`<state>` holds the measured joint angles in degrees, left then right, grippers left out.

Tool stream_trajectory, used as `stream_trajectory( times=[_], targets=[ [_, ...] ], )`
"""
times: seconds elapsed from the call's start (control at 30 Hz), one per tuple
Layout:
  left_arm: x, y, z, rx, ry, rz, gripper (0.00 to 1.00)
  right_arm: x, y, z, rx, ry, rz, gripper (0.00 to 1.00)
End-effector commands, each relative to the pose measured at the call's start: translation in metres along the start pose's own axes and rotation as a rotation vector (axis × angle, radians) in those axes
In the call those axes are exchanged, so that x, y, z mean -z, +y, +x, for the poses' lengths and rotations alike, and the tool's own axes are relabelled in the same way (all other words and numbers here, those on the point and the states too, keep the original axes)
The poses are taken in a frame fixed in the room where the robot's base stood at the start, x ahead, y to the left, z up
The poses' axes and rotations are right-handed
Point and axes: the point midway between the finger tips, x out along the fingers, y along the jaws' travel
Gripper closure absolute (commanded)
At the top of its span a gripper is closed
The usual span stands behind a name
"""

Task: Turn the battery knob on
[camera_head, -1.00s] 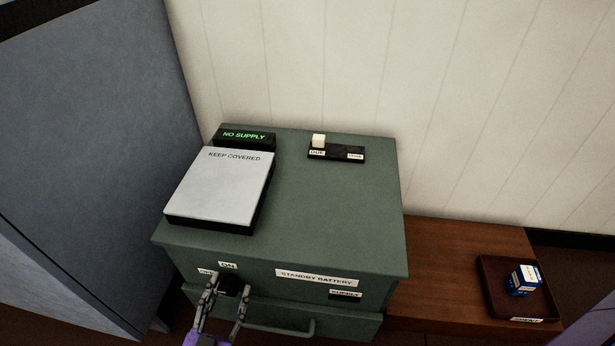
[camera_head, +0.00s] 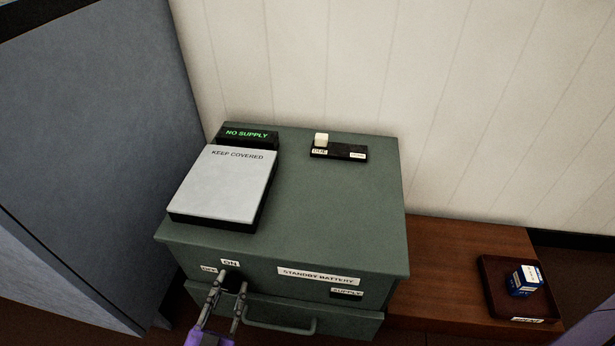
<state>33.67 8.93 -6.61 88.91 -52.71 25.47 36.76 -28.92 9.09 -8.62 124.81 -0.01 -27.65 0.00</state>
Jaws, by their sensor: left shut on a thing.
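The battery knob (camera_head: 234,280) is a dark knob on the front of the green cabinet (camera_head: 340,215), just below the "ON" label (camera_head: 230,262) and right of the "OFF" label (camera_head: 208,269). My left gripper (camera_head: 229,288) comes up from the bottom edge and is shut on the knob, one finger on each side. The fingers hide part of the knob, so its pointing direction cannot be told. A display (camera_head: 246,134) on the cabinet top reads "NO SUPPLY" in green.
A white "KEEP COVERED" lid (camera_head: 222,185) and a black strip with a white block (camera_head: 321,139) are on the cabinet top. A drawer handle (camera_head: 280,328) sits below the knob. A tray (camera_head: 496,284) with a blue-and-white box (camera_head: 524,280) stands on the brown bench at right.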

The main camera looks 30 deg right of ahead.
Motion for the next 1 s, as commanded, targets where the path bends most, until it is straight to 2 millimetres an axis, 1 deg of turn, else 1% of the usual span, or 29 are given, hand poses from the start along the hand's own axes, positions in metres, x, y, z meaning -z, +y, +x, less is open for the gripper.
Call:
stream_trajectory(
  times=[0.03,0.43,1.0],
  targets=[
    [0.0018,0.0048,0.0003,-0.009,0.004,0.03,0.97,0.0026,0.0,-0.0007,0.0,0.005,0.0,0.6],
    [-0.0003,0.0062,0.0005,-0.012,-0.001,0.388,0.97,0.0009,-0.0003,-0.0066,-0.002,0.003,0.007,0.6],
    [-0.0054,0.0059,-0.0001,-0.014,-0.014,0.93,0.97,0.0007,-0.0016,-0.0054,-0.004,0.003,0.016,0.6]
  ],
)
